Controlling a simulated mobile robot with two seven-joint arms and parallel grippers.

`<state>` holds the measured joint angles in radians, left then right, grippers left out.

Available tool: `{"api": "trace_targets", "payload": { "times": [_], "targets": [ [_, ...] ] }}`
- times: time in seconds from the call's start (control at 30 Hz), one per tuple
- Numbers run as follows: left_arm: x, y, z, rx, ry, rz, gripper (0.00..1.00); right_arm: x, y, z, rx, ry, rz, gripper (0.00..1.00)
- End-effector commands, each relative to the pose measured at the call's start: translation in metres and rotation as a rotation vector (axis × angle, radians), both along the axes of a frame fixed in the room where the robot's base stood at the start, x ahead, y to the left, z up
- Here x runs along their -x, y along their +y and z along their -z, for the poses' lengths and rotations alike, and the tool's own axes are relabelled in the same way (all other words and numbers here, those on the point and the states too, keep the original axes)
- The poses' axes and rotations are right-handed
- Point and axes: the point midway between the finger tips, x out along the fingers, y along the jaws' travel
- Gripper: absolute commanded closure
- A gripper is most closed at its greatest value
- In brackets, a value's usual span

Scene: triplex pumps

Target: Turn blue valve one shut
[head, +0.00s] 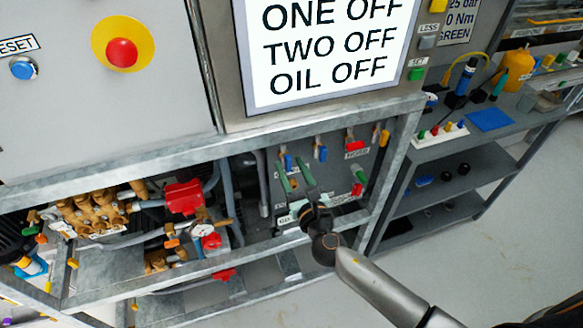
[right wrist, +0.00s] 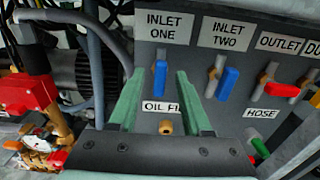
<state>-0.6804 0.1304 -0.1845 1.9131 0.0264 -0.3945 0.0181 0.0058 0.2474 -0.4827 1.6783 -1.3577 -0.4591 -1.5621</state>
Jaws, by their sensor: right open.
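Blue valve one has an upright blue handle (right wrist: 160,78) under the INLET ONE label (right wrist: 170,27) on a grey panel. In the head view its blue handle (head: 288,162) shows just beyond my right gripper's fingers. My right gripper (head: 291,168) is open, its green fingers pointing at the panel. In the right wrist view the fingertips (right wrist: 161,72) appear on either side of the blue handle. I cannot tell whether they reach around it or stop short. Nothing is held. My left gripper is not in view.
The INLET TWO valve's blue handle (right wrist: 228,82) and the OUTLET valve's red handle (right wrist: 283,90) are to the right. A brass fitting (right wrist: 166,127) sits below. A metal frame rail (head: 230,140) crosses above the panel. A screen (head: 330,50) reads ONE OFF, TWO OFF, OIL OFF.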

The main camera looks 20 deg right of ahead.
Motion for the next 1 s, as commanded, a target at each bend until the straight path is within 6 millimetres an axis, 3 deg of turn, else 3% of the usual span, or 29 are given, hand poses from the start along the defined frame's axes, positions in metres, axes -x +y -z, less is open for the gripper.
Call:
{"api": "trace_targets", "payload": {
  "times": [0.17, 0.57, 1.0],
  "targets": [
    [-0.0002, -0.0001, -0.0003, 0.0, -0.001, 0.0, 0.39, 0.0002, 0.0001, 0.0001, -0.001, 0.0, 0.0, 0.53],
    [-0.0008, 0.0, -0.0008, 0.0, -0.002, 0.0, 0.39, 0.0005, 0.0001, 0.0001, -0.001, 0.0, 0.0, 0.98],
    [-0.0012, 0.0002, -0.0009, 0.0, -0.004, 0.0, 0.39, 0.0007, 0.0001, 0.0004, -0.002, 0.001, 0.0, 1.0]
  ]
}}
